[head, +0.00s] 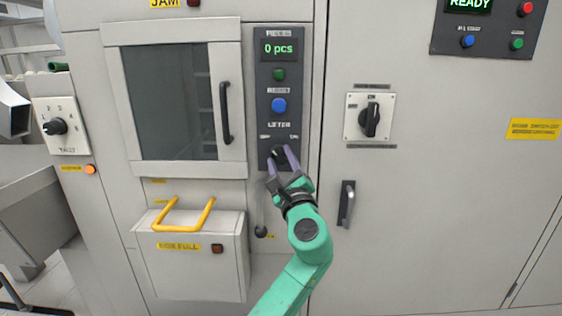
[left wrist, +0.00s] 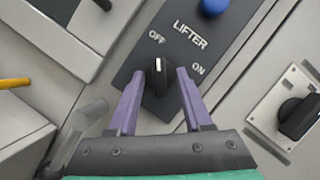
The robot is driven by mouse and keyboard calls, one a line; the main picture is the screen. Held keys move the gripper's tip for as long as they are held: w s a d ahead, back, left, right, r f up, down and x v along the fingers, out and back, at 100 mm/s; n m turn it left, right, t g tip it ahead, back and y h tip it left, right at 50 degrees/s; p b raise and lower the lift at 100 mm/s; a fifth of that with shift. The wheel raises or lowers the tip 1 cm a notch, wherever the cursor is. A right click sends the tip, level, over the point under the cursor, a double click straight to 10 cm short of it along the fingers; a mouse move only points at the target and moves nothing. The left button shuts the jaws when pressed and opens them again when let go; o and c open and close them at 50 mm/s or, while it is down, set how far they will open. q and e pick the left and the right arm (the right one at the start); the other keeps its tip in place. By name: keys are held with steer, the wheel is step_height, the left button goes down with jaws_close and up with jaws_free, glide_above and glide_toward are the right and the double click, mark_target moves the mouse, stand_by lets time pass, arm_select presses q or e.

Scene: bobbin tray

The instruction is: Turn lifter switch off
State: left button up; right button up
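The lifter switch is a black rotary knob (left wrist: 158,78) on a dark panel, under the word LIFTER, with OFF to its left and ON to its right. Its white mark points up towards the OFF side in the left wrist view. In the head view the knob (head: 279,153) is partly covered by my gripper. My left gripper (left wrist: 157,84) has its two purple fingers apart, one on each side of the knob. I cannot tell whether either finger touches it. It also shows in the head view (head: 282,161). My right gripper is not in view.
Above the switch are a blue button (head: 279,105), a green button (head: 279,74) and a counter reading 0 pcs (head: 278,48). A large rotary switch (head: 370,119) sits to the right. A windowed door (head: 226,112) and a yellow-handled box (head: 188,255) are on the left.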

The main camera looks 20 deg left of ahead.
arm_select(q)
steer(key=shift+f, duration=0.1)
steer(key=b+v, duration=0.3)
steer(key=v, duration=1.1)
steer(key=shift+s+d, duration=0.2)
steer(key=shift+s, duration=0.05)
